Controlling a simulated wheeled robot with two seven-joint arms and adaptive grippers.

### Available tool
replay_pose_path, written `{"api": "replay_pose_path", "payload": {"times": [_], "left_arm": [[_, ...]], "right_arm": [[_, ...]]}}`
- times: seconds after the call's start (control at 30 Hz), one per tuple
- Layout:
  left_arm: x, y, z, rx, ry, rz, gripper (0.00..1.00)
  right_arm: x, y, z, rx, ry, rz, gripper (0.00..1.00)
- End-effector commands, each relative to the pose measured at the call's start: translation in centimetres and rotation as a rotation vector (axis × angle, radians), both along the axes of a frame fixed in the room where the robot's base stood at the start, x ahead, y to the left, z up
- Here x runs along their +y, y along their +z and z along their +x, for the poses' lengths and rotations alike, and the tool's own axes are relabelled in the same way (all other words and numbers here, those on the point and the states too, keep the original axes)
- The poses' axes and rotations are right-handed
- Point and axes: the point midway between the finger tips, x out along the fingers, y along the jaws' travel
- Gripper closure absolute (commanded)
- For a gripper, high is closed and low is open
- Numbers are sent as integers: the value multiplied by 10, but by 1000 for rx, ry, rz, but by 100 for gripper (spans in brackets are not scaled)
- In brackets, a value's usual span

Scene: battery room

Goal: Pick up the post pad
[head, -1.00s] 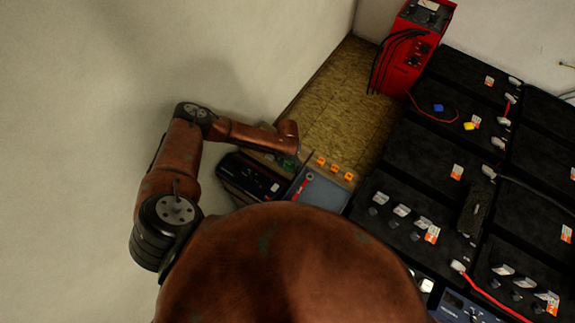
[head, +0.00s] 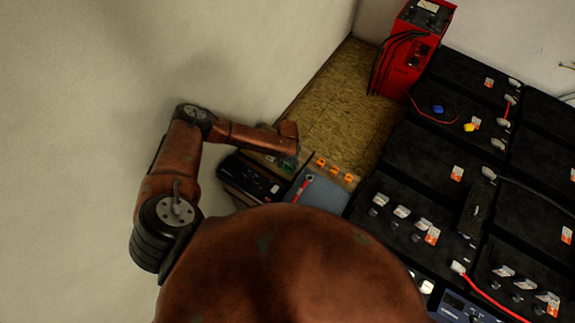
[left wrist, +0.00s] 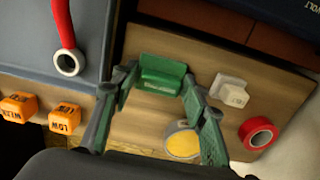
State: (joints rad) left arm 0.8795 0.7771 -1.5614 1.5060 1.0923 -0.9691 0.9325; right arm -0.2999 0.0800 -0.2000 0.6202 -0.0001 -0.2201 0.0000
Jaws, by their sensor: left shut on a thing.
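The post pad, as I take it, is the small green block (left wrist: 162,75) with pale lettering on its lower edge. In the left wrist view it sits between the fingertips of my left gripper (left wrist: 160,80), which is shut on it. The wooden surface is close behind it; I cannot tell whether the pad touches it. In the head view my left gripper (head: 288,162) is small and dark at the end of the left arm, and the pad cannot be clearly made out there. My right gripper is in neither view.
A white block (left wrist: 229,90), a red ring-shaped roll (left wrist: 257,134) and a yellow round item (left wrist: 183,144) lie close by on the wooden surface (left wrist: 275,92). Orange caps (left wrist: 65,118) and a grey-blue case (left wrist: 40,45) are left. Black batteries (head: 425,160) fill the right; a wall is left.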

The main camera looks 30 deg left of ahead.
Motion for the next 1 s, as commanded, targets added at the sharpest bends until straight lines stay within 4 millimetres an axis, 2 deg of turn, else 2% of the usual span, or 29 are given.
{"api": "replay_pose_path", "payload": {"times": [0.17, 0.27, 0.57, 0.8, 1.0], "left_arm": [[0, 12, 1, -2, 1, -2, 75], [0, 28, 1, -3, 0, -2, 75], [-35, 94, -39, -2, -3, -2, 75], [-69, 113, -76, -1, -5, -3, 75], [-86, 124, -95, -1, -2, -2, 75]], "right_arm": [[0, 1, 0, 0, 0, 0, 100], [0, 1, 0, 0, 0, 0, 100], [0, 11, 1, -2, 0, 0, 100], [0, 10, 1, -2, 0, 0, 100], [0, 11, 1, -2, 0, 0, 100]]}}
